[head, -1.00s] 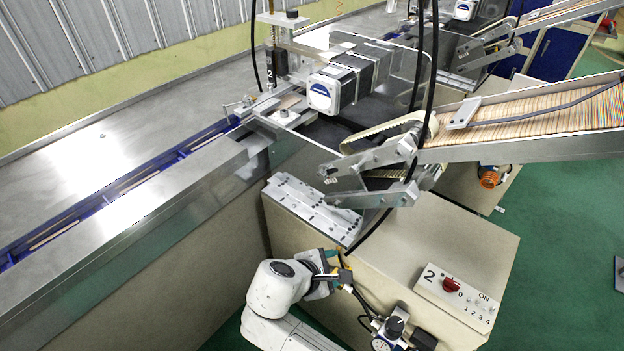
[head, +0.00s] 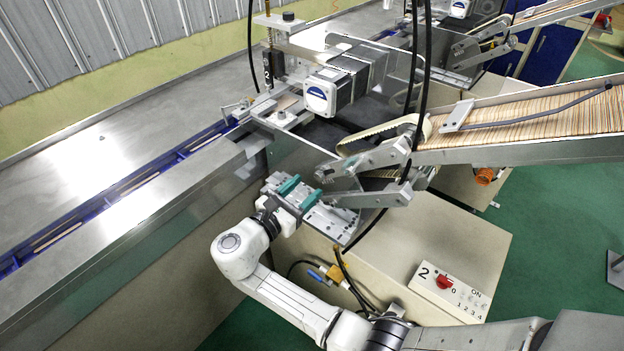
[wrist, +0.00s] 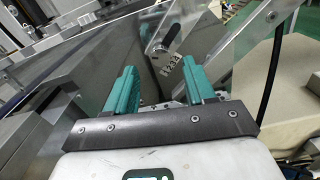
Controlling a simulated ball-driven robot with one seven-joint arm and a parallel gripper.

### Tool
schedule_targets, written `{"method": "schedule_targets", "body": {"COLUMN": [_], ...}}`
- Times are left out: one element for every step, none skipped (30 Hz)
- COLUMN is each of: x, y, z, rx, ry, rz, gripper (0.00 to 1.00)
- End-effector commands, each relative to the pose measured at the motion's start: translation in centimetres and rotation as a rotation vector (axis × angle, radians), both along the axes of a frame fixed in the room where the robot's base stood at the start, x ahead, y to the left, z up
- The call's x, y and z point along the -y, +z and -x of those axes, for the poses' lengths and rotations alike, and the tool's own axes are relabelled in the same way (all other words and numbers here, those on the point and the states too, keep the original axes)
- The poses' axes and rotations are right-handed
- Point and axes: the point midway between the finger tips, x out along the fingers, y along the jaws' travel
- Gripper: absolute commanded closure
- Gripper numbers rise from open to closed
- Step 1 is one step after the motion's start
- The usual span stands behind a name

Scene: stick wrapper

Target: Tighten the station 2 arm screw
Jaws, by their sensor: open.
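My gripper (head: 300,192) has two teal fingers, held apart with nothing between them. In the head view it is over the perforated metal plate (head: 342,222) at the front of station 2, just left of the feeder arm's lower end (head: 345,168). In the wrist view my gripper (wrist: 160,75) points toward a clear plate, with a dark cylindrical part (wrist: 158,38) beyond and between the fingers, apart from them. I cannot tell whether this is the arm screw. A block marked 2 (head: 274,65) stands behind, with a black knob (head: 288,15) above it.
A motor (head: 322,96) sits behind the plate. The feeder chute (head: 540,118) full of sticks runs to the right. Black cables (head: 420,90) hang close to the feeder arm. A switch box marked 2 (head: 447,290) lies on the cabinet top, which is otherwise mostly clear.

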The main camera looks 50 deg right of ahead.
Motion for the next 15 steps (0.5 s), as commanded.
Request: {"method": "schedule_targets", "body": {"x": [0.9,1.4,1.9,2.2,2.5,2.8,3.0,3.2,3.4,3.5,3.5,3.6,3.6,3.6,3.6], "y": [0.1,0.1,0.1,0.1,0.1,0.0,0.0,0.0,0.0,0.0,0.0,-0.1,-0.1,-0.1,-0.1], "z": [0.1,0.1,0.0,0.0,0.0,0.0,0.0,0.0,0.0,-0.1,-0.1,-0.1,-0.1,-0.1,-0.1], "rx": [0.0,0.0,0.0,0.0,0.0,0.0,0.0,0.0,0.0,0.0,0.0,0.0,0.0,0.0,0.001], "ry": [-0.004,-0.003,-0.004,-0.003,-0.002,-0.002,-0.003,-0.003,-0.002,-0.001,-0.001,0.0,0.0,0.0,0.0], "rz": [0.0,0.0,0.0,-0.001,-0.001,-0.001,-0.001,-0.001,-0.001,-0.001,-0.002,-0.002,-0.002,-0.002,-0.002], "gripper": [0.46,0.46,0.46,0.46,0.46,0.46,0.46,0.46,0.46,0.46,0.46,0.46,0.46,0.46,0.46]}}
